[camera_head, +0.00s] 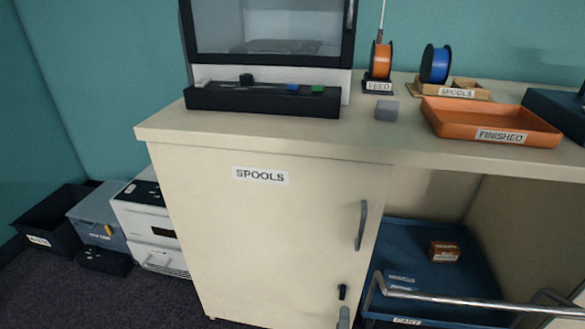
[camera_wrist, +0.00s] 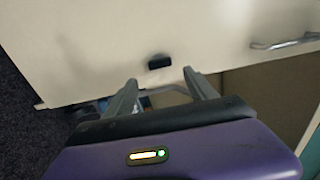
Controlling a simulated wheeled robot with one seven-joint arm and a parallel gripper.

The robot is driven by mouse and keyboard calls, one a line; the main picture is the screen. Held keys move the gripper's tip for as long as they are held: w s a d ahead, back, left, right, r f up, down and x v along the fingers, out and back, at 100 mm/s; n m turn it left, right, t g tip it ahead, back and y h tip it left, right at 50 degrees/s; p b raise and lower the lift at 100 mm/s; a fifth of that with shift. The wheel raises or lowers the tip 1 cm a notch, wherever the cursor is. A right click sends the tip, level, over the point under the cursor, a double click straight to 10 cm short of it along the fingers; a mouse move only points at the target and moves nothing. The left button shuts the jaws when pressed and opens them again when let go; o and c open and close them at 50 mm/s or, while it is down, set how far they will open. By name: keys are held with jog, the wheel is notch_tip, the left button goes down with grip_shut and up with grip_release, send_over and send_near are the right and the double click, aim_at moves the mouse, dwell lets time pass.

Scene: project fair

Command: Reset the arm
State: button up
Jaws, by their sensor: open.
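My gripper (camera_wrist: 160,80) shows in the wrist view with its two grey fingers apart and nothing between them. Beyond the fingertips is a pale surface with a small black fitting (camera_wrist: 159,62). In the head view, the cream cabinet door (camera_head: 270,235) labelled SPOOLS appears shut, with a grey handle (camera_head: 361,225) at its right side. A small black piece (camera_head: 342,292) shows low on that door. A grey piece sits below it at the picture's bottom edge; I cannot tell whether it is part of my gripper.
The counter holds an orange FINISHED tray (camera_head: 440,121), a grey block (camera_head: 386,110), a black tool tray (camera_head: 262,101), and orange (camera_head: 381,60) and blue (camera_head: 436,64) spools. A blue cart (camera_head: 476,262) with a metal rail stands below right. Bins and a white printer (camera_head: 146,222) stand left.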

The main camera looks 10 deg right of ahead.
jog(key=s+a+r+n+t+y, duration=0.1)
jog(key=s+a+r+n+y, duration=0.15)
jog(key=r+n, duration=0.25)
jog(key=s+a+r+n+t+y, duration=0.1)
jog(key=a+r+n+y, duration=0.1)
jog(key=r+n+y, duration=0.3)
jog(key=s+d+r+n+g+h, duration=0.15)
jog(key=s+r+n, duration=0.25)
jog(key=s, duration=0.7)
jog(key=s+d+r+n+g, duration=0.1)
jog(key=s+d+r+n, duration=0.25)
jog(key=s, duration=0.75)
jog(key=s+d+r+n+g, duration=0.2)
jog(key=s+r+n, duration=0.2)
jog(key=s, duration=0.7)
notch_tip(320, 180, up, 27)
jog(key=p, duration=2.6)
jog(key=shift+a+f+p, duration=0.2)
jog(key=shift+a+p, duration=0.05)
jog(key=shift+p, duration=0.1)
jog(key=shift+w, duration=0.1)
